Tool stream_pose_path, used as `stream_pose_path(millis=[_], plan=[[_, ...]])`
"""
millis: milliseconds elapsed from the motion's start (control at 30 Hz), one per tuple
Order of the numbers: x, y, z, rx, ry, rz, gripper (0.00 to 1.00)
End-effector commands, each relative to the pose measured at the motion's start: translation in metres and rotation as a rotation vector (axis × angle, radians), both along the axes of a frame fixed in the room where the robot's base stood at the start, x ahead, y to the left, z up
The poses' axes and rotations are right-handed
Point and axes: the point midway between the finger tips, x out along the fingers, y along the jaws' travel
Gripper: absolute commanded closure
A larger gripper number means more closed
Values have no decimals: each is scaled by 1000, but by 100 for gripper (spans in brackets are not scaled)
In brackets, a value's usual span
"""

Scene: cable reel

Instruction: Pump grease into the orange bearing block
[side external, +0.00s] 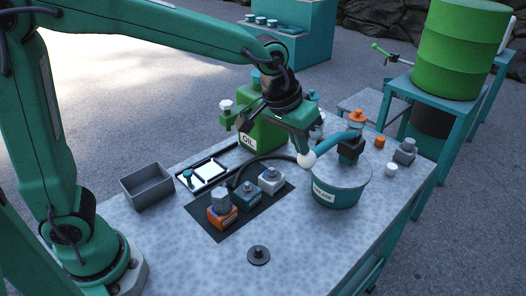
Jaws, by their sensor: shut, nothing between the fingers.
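The orange bearing block (222,217) sits at the near-left end of a dark mat, with a grey cylindrical piece (221,200) on top. The teal grease bucket (337,197) stands to the right, with a dark pump head (350,150) on its lid. A teal lever (333,141) slopes from the head down to a white ball knob (307,160). A black hose (262,158) arcs leftwards towards the blocks; its end is hard to make out. My gripper (307,147) is shut and empty, its tips just above the knob; I cannot tell whether they touch.
A teal block (247,197) and a white block (271,181) share the dark mat (207,230). A grey bin (147,188), a white tray (208,170) and a black disc (258,255) lie around. The front tabletop is mostly clear.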

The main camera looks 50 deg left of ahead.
Motion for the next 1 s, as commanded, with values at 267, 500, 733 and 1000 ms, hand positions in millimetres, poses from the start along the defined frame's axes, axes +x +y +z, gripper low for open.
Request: stream_pose_path(millis=[267,500,733,1000], plan=[[-14,1,-52,1,10,-2,100],[-16,1,-86,0,10,-2,100],[-14,0,-101,-2,7,-2,100],[-13,1,-105,-1,6,1,100]])
